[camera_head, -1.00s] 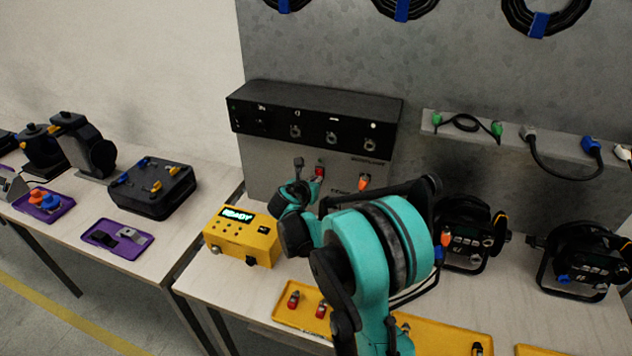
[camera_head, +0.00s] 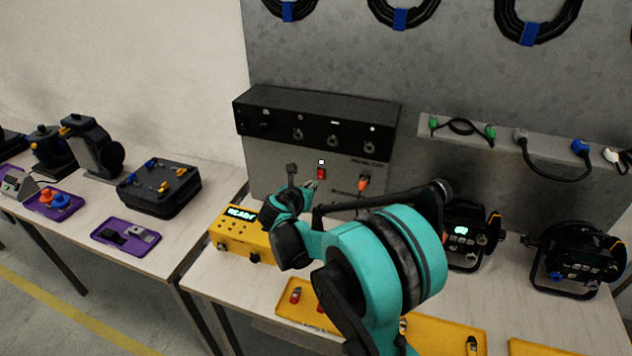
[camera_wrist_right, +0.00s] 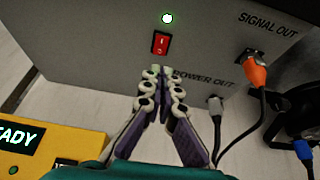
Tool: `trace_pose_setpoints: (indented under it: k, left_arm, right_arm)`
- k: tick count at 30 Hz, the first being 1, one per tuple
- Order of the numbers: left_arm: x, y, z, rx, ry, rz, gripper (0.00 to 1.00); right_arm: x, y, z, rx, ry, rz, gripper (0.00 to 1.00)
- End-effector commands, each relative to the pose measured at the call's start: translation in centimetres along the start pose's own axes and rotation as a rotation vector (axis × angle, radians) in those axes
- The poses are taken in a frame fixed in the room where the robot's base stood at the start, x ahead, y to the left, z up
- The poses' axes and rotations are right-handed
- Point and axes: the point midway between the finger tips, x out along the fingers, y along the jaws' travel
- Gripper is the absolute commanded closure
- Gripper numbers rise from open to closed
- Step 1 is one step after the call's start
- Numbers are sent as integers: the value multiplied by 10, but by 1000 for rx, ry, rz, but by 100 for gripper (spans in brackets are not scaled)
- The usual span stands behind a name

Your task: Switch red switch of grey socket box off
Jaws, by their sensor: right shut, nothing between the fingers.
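The grey socket box (camera_head: 277,165) stands against the back wall, with a black panel on its upper part. Its red switch (camera_head: 321,173) is on the grey front, and it shows clearly in the right wrist view (camera_wrist_right: 160,43). A small light (camera_wrist_right: 167,18) above the switch glows whitish green. My right gripper (camera_wrist_right: 154,72) is shut and empty, its fingertips just below the switch in the wrist view. A small gap shows between them and the switch. In the head view the right gripper (camera_head: 312,186) is in front of the box. My left gripper is not in view.
An orange plug (camera_wrist_right: 258,76) sits in the signal socket, and a grey plug (camera_wrist_right: 214,104) is in the power socket. A yellow box (camera_head: 238,232) reading READY stands left of my right arm. Par cans (camera_head: 463,235) and yellow trays (camera_head: 440,335) are at right and front.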

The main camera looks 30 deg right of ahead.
Motion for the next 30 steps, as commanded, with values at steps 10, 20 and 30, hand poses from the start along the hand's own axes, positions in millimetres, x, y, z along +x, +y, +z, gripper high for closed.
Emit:
trace_pose_setpoints:
  k: [10, 20, 30]
  left_arm:
    - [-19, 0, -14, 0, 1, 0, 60]
    - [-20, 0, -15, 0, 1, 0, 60]
    - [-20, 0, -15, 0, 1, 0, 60]
  right_arm:
    - [-66, 1, 2, 0, 1, 2, 100]
    - [-76, 0, 1, 2, 1, -1, 100]
    - [-77, -6, -13, 2, 3, 0, 100]
